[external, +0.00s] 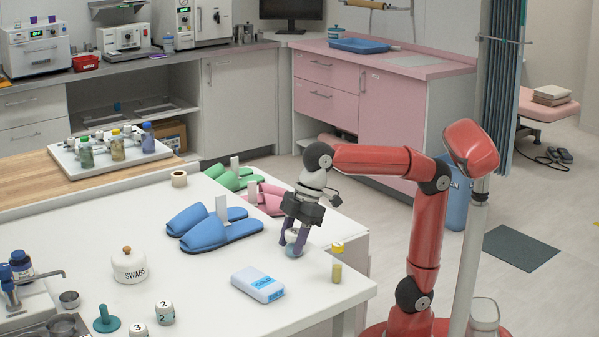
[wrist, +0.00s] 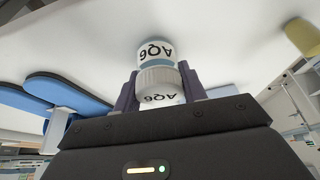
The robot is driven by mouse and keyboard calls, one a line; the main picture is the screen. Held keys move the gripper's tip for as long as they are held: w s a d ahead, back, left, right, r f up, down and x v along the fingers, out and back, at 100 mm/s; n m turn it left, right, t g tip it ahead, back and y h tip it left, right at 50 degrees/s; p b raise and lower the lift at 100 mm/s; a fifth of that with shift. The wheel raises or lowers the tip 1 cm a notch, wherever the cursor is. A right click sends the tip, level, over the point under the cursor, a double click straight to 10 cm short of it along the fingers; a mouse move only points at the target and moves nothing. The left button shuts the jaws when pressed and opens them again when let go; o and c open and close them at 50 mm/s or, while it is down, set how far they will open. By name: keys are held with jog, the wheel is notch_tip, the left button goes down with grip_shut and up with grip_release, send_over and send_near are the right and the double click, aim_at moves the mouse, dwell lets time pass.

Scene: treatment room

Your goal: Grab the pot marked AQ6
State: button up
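The pot marked AQ6 (wrist: 155,80) is a small white pot with a ribbed lid; its label shows on the lid and on the side. In the wrist view it sits between the two dark purple fingers of my gripper (wrist: 160,88), which appear to touch it on both sides. In the external view my gripper (external: 292,241) points down at the right part of the white table, with the pot (external: 291,236) partly hidden between the fingers. I cannot tell whether the pot's base touches the table.
A yellow-capped vial (external: 337,263) stands right of my gripper. A blue-and-white pack (external: 257,284) lies in front of it. Blue slippers (external: 214,231) and pink slippers (external: 262,198) lie to the left and behind. A SWABS jar (external: 129,266) stands farther left. The white table (external: 200,275) has bare room between.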

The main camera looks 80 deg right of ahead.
jog(key=c, duration=0.4)
jog(key=shift+o, duration=0.2)
jog(key=shift+r, duration=0.1)
